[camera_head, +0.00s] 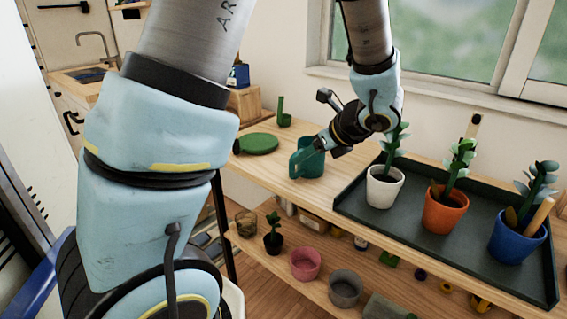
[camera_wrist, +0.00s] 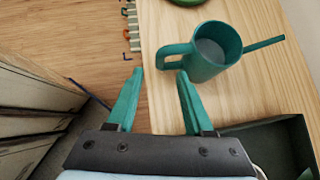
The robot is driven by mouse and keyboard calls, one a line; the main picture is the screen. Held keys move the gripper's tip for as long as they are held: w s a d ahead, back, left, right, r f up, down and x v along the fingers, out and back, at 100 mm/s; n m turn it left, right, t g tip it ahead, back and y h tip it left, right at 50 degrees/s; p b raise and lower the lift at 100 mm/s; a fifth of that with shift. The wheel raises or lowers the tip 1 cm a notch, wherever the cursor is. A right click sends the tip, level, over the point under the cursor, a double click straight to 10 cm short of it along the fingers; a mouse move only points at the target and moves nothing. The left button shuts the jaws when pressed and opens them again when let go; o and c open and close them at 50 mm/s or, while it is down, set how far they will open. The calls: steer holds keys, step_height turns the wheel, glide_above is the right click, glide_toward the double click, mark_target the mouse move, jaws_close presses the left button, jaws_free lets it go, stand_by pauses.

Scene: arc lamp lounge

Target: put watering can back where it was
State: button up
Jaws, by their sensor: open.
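The teal watering can (camera_head: 309,158) stands upright on the wooden shelf top, left of the dark plant tray. In the wrist view the can (camera_wrist: 214,54) shows its open top, with its handle toward the left and its thin spout to the right. My gripper (camera_wrist: 159,74) is open and empty. Its two teal fingers lie just short of the can's handle, with the right fingertip close below it. In the head view my gripper (camera_head: 316,145) is at the can and partly hides it, so contact there cannot be told.
A dark tray (camera_head: 345,204) with white, orange and blue plant pots stands to the right. The lower shelf holds pink (camera_head: 305,263) and grey pots. Bare wood surrounds the can.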

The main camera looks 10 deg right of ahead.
steer(key=s+a+n+g+h, duration=0.2)
steer(key=s+a+n+g, duration=0.1)
steer(key=a+n, duration=0.7)
steer(key=s+a+f+n+g+h, duration=0.1)
steer(key=s+a+n+g+h, duration=0.1)
steer(key=a+n, duration=0.8)
steer(key=s+n+g, duration=0.1)
steer(key=s+n, duration=0.1)
steer(key=n, duration=0.6)
steer(key=shift+s+a+f+n+h, duration=0.2)
steer(key=shift+a+f+n+h, duration=0.1)
steer(key=shift+n+h, duration=0.1)
step_height(320, 180, up, 3)
steer(key=p, duration=0.3)
